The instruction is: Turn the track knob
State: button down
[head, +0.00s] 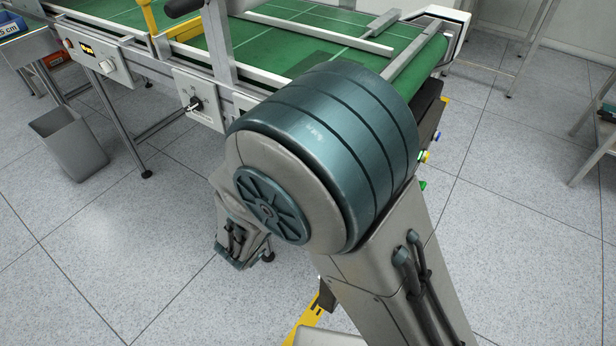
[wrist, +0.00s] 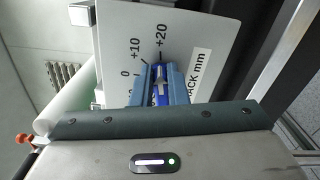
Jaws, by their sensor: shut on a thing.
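In the wrist view, my gripper (wrist: 159,83) has its two blue fingers closed around the track knob (wrist: 160,76). The knob shows as a blue piece with a pale pointer between the fingers. It sits on a light panel (wrist: 125,18) with a scale marked 0, +10 and +20. The pointer faces up the picture, close to the +20 mark. A label (wrist: 200,72) beside it reads "ACK mm", its first letters hidden. The fingers cover the lower part of the scale. In the head view my own arm hides the gripper and this knob.
A conveyor with a green belt (head: 289,42) stands behind my arm. A grey bin (head: 70,140) stands at the left.

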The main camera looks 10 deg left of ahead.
jog(key=shift+m+b, duration=0.4)
jog(key=c, duration=1.4)
grip_release()
jog(key=shift+c, duration=0.2)
jog(key=p+v, duration=0.1)
jog(key=v, duration=1.3)
jog(key=shift+w, duration=0.15)
